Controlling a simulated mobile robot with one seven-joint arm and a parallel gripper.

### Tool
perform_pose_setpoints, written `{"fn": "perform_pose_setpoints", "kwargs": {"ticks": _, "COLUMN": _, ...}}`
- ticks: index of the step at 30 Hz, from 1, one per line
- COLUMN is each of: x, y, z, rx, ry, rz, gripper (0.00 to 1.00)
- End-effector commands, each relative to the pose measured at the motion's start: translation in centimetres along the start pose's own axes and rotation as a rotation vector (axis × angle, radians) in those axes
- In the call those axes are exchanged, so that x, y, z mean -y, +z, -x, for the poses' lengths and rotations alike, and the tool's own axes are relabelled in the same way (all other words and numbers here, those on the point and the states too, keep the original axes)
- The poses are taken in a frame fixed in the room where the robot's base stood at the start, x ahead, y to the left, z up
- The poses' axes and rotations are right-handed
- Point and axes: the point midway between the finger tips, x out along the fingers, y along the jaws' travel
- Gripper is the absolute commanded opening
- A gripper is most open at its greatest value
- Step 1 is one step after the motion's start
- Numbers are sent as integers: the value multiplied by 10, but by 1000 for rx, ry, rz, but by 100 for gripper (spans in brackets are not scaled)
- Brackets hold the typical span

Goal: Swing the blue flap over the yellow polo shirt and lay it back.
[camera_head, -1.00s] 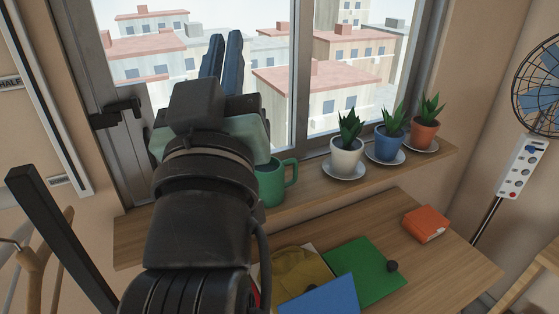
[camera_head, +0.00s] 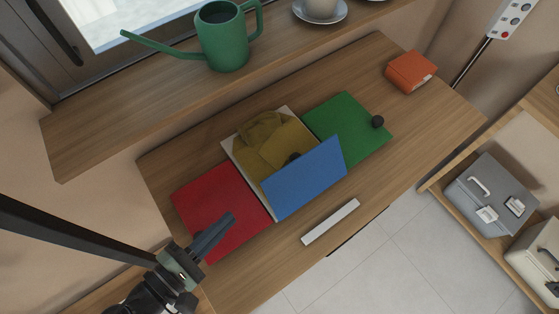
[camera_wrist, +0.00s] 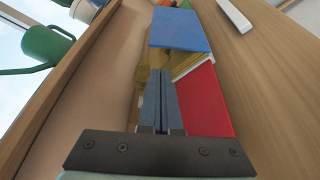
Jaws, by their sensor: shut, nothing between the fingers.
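The blue flap (camera_head: 304,177) stands tilted up at the front edge of the folding board's middle panel in the head view. It also shows in the wrist view (camera_wrist: 180,29). The yellow polo shirt (camera_head: 268,140) lies bunched on the pale middle panel, partly hidden behind the blue flap. The red flap (camera_head: 221,209) lies flat on the left and the green flap (camera_head: 345,128) flat on the right. My gripper (camera_head: 231,217) is shut and empty, over the red flap's lower right part in the head view. In the wrist view its fingers (camera_wrist: 161,72) are together.
A dark knob (camera_head: 378,121) sits on the green flap. An orange box (camera_head: 410,71) lies at the table's right end. A green watering can (camera_head: 222,40) stands on the sill.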

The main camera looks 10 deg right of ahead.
Motion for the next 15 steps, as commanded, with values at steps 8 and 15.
{"fn": "perform_pose_setpoints", "kwargs": {"ticks": 8, "x": 0, "y": 1, "z": -61, "rx": 4, "ry": -4, "rz": -1, "gripper": 0}}
{"fn": "perform_pose_setpoints", "kwargs": {"ticks": 15, "x": 0, "y": 1, "z": -114, "rx": 3, "ry": -3, "rz": -3, "gripper": 0}}
